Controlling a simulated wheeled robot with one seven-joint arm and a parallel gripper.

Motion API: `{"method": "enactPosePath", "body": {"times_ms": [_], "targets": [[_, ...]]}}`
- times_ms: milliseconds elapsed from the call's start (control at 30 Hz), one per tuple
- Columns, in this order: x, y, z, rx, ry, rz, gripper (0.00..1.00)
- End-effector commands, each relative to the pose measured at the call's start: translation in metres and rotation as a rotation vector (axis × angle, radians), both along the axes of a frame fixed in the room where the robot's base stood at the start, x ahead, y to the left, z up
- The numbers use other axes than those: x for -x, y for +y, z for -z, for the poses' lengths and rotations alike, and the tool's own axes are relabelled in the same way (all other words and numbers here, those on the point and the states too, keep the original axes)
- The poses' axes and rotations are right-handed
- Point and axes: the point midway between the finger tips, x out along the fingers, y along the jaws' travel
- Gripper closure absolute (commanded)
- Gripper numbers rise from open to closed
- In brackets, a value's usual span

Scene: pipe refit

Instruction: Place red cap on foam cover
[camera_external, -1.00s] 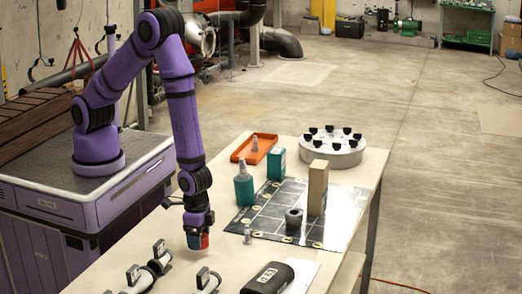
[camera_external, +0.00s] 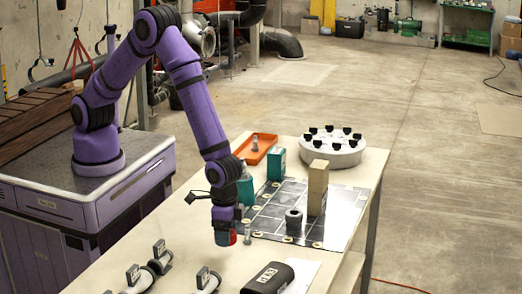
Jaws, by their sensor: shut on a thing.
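My gripper (camera_external: 225,229) points down over the near part of the table and is shut on the red cap (camera_external: 232,238). Only a small red part of the cap shows beside a bluish part at the fingertips, so the exact grip is hard to see. A black padded roll with a white label, which looks like the foam cover (camera_external: 262,284), lies on the table near the front edge of the picture. My gripper is behind and to the left of it, apart from it and above the table.
A small clear-grey fitting (camera_external: 247,232) stands just right of my gripper. A teal bottle (camera_external: 245,188), teal box (camera_external: 276,164), orange tray (camera_external: 243,157) and grey pipe clamps (camera_external: 160,262) are around.

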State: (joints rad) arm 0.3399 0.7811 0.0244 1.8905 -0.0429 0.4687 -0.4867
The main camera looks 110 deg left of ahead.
Motion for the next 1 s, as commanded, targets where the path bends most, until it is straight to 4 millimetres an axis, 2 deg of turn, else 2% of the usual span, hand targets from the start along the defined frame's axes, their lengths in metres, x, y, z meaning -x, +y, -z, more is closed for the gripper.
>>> {"method": "enactPosePath", "body": {"times_ms": [400,533,700,900,1000], "targets": [[-0.090,-0.029,0.010,0.001,-0.001,0.000,0.54],[-0.113,-0.037,0.012,0.001,-0.001,0.000,0.54],[-0.129,-0.042,0.013,0.001,0.000,0.000,0.54],[-0.138,-0.045,0.015,0.000,0.000,0.000,0.54],[-0.138,-0.045,0.027,0.000,0.003,0.000,0.54]]}}
